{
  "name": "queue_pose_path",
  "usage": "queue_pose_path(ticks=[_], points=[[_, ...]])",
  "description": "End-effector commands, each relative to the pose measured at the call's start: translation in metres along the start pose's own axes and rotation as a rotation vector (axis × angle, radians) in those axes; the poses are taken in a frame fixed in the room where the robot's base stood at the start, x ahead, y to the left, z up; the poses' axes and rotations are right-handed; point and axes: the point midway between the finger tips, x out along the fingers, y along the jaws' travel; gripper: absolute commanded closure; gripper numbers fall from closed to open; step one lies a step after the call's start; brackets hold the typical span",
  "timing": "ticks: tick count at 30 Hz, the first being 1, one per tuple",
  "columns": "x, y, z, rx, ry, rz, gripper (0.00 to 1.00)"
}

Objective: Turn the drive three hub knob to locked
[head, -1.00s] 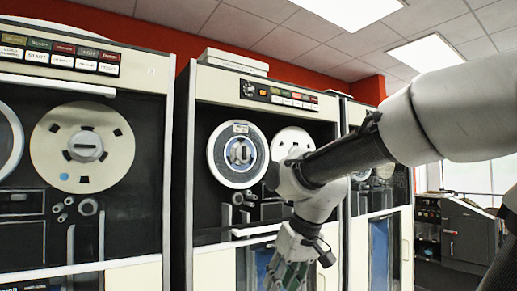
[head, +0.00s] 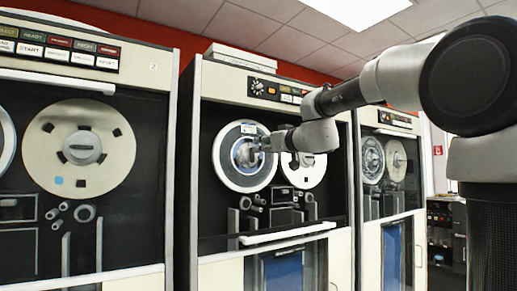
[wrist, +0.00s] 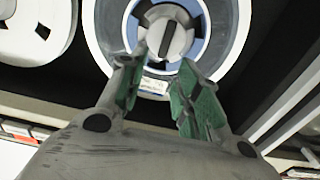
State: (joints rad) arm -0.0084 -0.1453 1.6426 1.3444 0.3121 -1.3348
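The drive three hub knob (wrist: 166,38) is a round grey knob with a dark bar across it, in the middle of a reel. In the head view, the reel (head: 229,171) is white-rimmed with a blue band, at the left of the middle cabinet. My gripper (wrist: 162,60) is open and empty, its green-padded fingers pointing at the knob from below in the wrist view. The fingertips are close to the knob's lower edge; I cannot tell whether they touch. In the head view my gripper (head: 262,145) is at the reel's right half, partly hiding the hub.
A cream reel (head: 311,172) sits just right of the hub, below my wrist. A horizontal white handle bar (head: 288,234) crosses below the reels. Another tape cabinet (head: 96,260) stands left, and one more (head: 402,200) stands right.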

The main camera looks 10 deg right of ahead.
Motion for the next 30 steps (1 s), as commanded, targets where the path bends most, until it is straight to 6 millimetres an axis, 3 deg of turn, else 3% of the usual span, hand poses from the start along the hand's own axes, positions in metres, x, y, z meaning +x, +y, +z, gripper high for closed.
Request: queue_pose_path(ticks=[9, 20, 21, 26, 30], points=[[0.051, -0.001, 0.001, 0.001, -0.002, -0.002, 0.67], [0.060, -0.001, 0.000, 0.002, -0.001, -0.002, 0.67], [0.060, -0.001, 0.000, 0.002, -0.001, -0.002, 0.69], [0.060, -0.001, 0.000, 0.002, -0.001, -0.002, 0.98], [0.059, -0.001, 0.000, 0.002, -0.001, -0.002, 1.00]])
